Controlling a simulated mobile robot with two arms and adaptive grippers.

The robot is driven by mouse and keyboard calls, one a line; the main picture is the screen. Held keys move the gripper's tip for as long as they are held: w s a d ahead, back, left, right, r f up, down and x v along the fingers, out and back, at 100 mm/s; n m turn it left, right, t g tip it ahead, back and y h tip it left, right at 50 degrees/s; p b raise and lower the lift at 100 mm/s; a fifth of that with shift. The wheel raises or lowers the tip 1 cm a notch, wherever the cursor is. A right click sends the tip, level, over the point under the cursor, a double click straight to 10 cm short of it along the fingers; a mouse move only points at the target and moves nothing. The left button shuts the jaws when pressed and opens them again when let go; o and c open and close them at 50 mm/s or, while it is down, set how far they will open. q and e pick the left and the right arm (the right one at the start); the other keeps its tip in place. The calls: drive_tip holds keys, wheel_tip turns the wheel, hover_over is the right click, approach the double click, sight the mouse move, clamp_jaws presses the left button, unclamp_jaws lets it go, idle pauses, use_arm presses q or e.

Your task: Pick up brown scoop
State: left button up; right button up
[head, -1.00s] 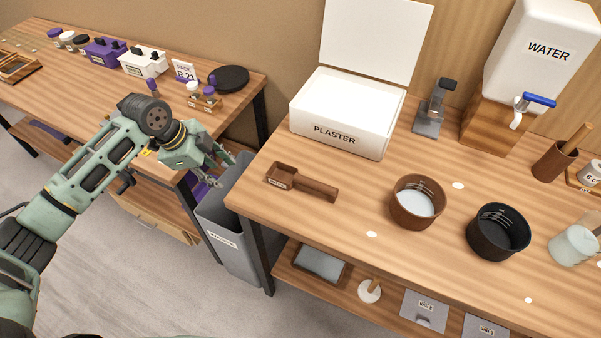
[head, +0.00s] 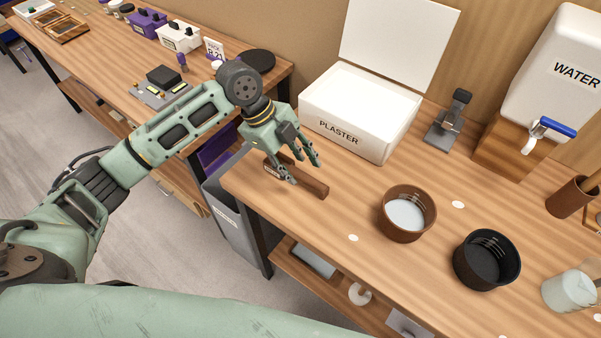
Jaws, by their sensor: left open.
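The brown scoop (head: 312,188) lies on the wooden table in front of the plaster box. Its handle points to the lower right, and its cup end is partly hidden behind my gripper. My left gripper (head: 304,174) is open, with its fingers over the scoop near where the cup meets the handle. I cannot tell whether the fingers touch it. My right gripper is not in view.
The open white plaster box (head: 345,138) stands just behind the scoop. A brown bowl (head: 386,222) with white contents and a black bowl (head: 462,262) stand to the right. A grey bin (head: 232,228) is below the table's left edge. Table (head: 330,225) in front of the scoop is clear.

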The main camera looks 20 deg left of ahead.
sight(304, 176)
use_arm(q)
drive_tip(key=p+x, duration=0.1)
drive_tip(key=x, duration=0.2)
drive_tip(key=shift+w+d+f, duration=0.15)
drive_tip(key=shift+d+f, duration=0.05)
drive_tip(key=shift+f, duration=0.1)
drive_tip(key=shift+d+f, duration=0.2)
drive_tip(key=shift+f, duration=0.05)
drive_tip(key=shift+a+f, duration=0.1)
drive_tip(key=shift+f, duration=0.05)
drive_tip(key=c, duration=0.8)
clamp_jaws()
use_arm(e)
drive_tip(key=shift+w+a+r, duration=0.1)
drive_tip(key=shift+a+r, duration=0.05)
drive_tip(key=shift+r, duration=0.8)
